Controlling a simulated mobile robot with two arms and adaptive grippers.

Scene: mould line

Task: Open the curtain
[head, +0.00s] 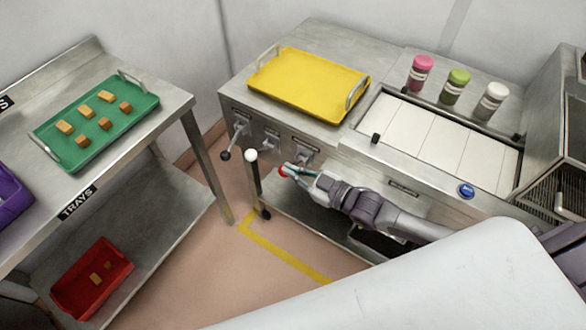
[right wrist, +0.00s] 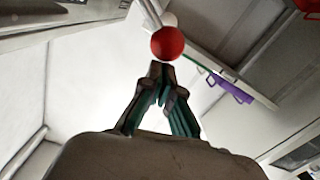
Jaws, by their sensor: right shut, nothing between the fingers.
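My right gripper (head: 292,171) reaches in from the right in front of the steel machine (head: 300,135); its teal-lined fingers are shut and empty. A red ball knob (head: 282,171) is right at its fingertips. In the right wrist view the red knob (right wrist: 167,43) sits just beyond the closed fingertips (right wrist: 160,72); I cannot tell whether they touch. A lever with a white ball (head: 251,155) stands to the left of the gripper. I cannot make out a curtain for certain. My left gripper is not in view.
The machine carries a yellow tray (head: 310,84), white slats (head: 425,135), three capped jars (head: 455,86) and a blue button (head: 466,190). More levers (head: 238,130) stick out of its front. A side table holds a green tray (head: 97,143); a red tray (head: 70,290) is below.

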